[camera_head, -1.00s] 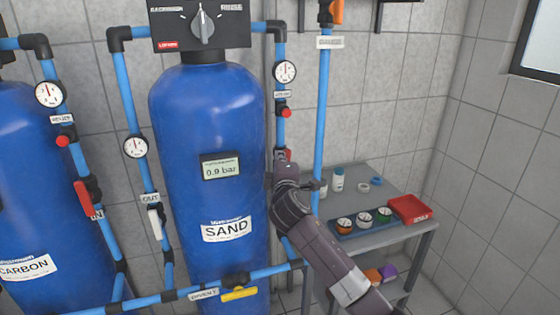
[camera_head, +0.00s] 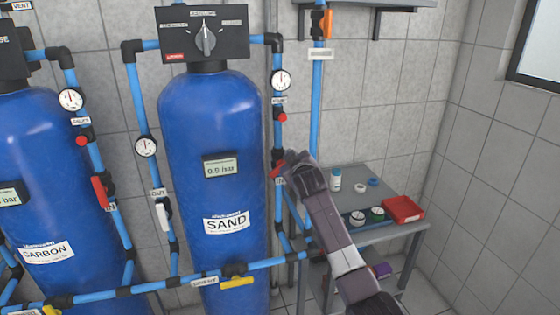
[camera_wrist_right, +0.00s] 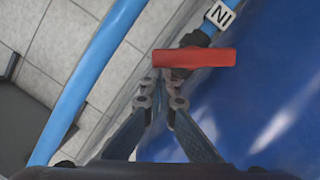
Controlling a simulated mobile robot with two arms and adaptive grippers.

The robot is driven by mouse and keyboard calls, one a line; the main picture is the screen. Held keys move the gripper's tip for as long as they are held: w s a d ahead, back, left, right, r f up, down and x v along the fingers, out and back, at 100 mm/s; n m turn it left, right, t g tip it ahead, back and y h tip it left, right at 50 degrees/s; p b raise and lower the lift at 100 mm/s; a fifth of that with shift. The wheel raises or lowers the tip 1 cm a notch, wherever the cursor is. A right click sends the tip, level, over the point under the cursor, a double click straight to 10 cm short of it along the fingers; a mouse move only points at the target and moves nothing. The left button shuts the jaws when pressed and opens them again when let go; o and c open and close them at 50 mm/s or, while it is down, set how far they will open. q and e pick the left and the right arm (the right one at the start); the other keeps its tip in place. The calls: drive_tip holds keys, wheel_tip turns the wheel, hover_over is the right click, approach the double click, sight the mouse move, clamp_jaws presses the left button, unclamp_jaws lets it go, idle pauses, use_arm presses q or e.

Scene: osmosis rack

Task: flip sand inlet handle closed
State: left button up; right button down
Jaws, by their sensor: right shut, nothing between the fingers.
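The blue SAND tank (camera_head: 212,120) stands in the middle of the head view. On the inlet pipe at its right is the red inlet handle (camera_head: 276,170), partly hidden by my right gripper (camera_head: 288,160). In the right wrist view the red handle (camera_wrist_right: 195,57) lies level across the picture, at an angle to its pipe, beside the IN label (camera_wrist_right: 220,15). My right gripper (camera_wrist_right: 165,78) is shut and empty, with its fingertips just below the handle's left part. I cannot tell whether they touch it. My left gripper is not in view.
A grey side table (camera_head: 375,182) with small jars and a red tray (camera_head: 403,209) stands behind my right arm. The CARBON tank (camera_head: 45,190) is at the left. A blue pipe (camera_wrist_right: 90,75) runs left of the fingers. Another handle, white (camera_head: 162,216), is on the OUT pipe.

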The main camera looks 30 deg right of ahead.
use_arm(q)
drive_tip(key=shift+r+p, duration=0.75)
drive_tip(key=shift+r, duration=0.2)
use_arm(e)
drive_tip(key=d+f+m, duration=0.1)
drive_tip(key=m, duration=0.1)
drive_tip(key=d+f+m+y, duration=0.1)
drive_tip(key=m, duration=0.1)
drive_tip(key=shift+s+d+m+y, duration=0.15)
drive_tip(key=shift+d+m+y, duration=0.05)
drive_tip(key=shift+m+y, duration=0.1)
drive_tip(key=shift+d+f, duration=0.1)
drive_tip(key=shift+f, duration=0.05)
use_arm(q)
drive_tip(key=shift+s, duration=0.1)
